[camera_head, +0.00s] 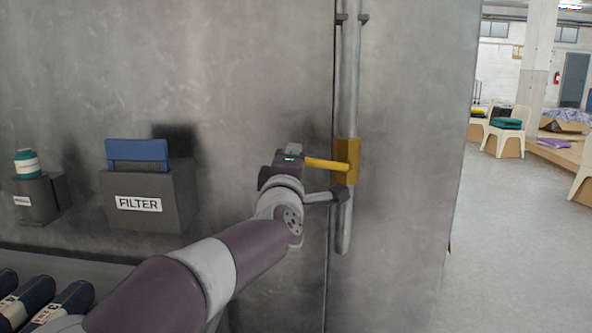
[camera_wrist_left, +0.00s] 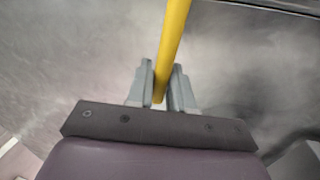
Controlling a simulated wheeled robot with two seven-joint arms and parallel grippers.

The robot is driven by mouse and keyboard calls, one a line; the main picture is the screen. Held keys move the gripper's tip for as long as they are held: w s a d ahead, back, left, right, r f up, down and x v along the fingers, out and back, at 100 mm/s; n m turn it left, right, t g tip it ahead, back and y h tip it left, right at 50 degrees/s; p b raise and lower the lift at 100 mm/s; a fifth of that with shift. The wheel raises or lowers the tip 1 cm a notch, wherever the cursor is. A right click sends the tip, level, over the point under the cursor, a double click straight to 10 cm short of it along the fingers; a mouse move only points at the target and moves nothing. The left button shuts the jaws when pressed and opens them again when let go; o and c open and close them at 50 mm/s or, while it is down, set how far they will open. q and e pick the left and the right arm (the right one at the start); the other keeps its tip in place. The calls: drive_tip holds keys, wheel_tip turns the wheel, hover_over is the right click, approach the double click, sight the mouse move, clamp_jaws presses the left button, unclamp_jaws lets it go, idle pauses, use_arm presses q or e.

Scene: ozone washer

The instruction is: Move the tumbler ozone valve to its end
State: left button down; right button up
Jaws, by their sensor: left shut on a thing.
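The ozone valve is a yellow block (camera_head: 347,161) on a vertical grey pipe (camera_head: 348,80), with a yellow lever (camera_head: 326,164) pointing left from it, nearly level. My left gripper (camera_head: 294,152) is at the lever's free end, left of the pipe. In the left wrist view the gripper's two grey fingers (camera_wrist_left: 161,90) stand on either side of the yellow lever (camera_wrist_left: 173,45) and are shut on its end. The fingertips are mostly hidden in the head view. My right gripper is in neither view.
A grey box labelled FILTER (camera_head: 146,200) with a blue panel (camera_head: 137,152) is mounted on the metal wall (camera_head: 230,80). A small holder (camera_head: 38,200) with a teal spool (camera_head: 27,163) is at far left. Dark cylinders (camera_head: 62,306) lie at lower left. Open floor (camera_head: 510,240) is at right.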

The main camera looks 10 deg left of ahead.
use_arm(q)
drive_tip(key=shift+f+n+b, duration=0.7)
drive_tip(key=shift+f+n, duration=0.05)
drive_tip(key=shift+n, duration=0.15)
drive_tip(key=c, duration=1.1)
unclamp_jaws()
drive_tip(key=shift+c, duration=0.2)
drive_tip(key=s+f+b, duration=0.2)
drive_tip(key=s, duration=1)
drive_tip(key=shift+s+f, duration=0.2)
drive_tip(key=shift+f, duration=0.1)
